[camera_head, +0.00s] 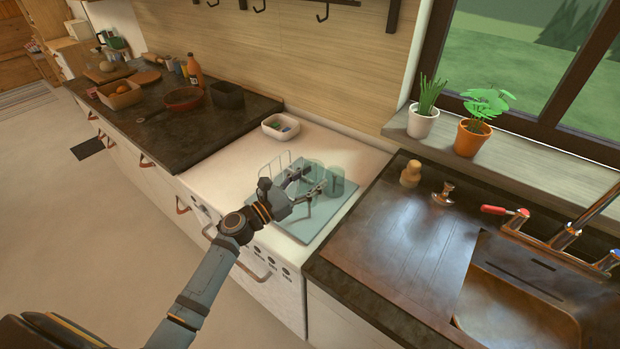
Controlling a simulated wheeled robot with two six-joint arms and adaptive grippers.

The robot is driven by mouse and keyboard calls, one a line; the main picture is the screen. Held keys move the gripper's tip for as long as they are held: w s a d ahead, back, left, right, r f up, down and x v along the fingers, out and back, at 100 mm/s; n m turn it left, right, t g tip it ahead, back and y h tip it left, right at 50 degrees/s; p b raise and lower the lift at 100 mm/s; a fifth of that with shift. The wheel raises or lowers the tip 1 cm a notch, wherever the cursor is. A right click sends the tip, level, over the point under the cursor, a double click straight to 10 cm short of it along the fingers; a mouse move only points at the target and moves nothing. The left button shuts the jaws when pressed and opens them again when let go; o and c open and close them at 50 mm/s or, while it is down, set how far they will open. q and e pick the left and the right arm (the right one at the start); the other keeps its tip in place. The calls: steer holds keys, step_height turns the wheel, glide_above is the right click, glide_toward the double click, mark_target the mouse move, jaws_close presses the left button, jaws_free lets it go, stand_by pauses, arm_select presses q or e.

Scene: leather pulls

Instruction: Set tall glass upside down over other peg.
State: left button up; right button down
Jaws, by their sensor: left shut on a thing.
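My left gripper (314,180) is over the pale blue-green mat (312,224) on the white counter. Its fingers are shut on a see-through greenish glass (313,170), which I take to be the tall glass; its outline is faint and partly hidden by the fingers, so I cannot tell which way up it is. A second teal glass (336,182) is just right of the fingertips. A thin wire rack (271,169) stands at the mat's left side, partly behind my gripper. I cannot make out separate pegs. My right gripper is not in view.
A white dish (281,127) with small coloured things is behind the mat. The dark worktop with the sink (510,300) lies to the right, with a wooden pepper mill (410,174) near its back. Two potted plants stand on the sill.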

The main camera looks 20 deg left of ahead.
arm_select(q)
step_height(320, 180, down, 4)
steer(key=b, duration=0.3)
steer(key=shift+s+a+f, duration=0.1)
steer(key=shift+s, duration=0.05)
steer(key=shift+f+b, duration=0.35)
steer(key=shift+b, duration=0.1)
steer(key=o, duration=1.1)
steer(key=shift+r, duration=0.1)
steer(key=o, duration=0.3)
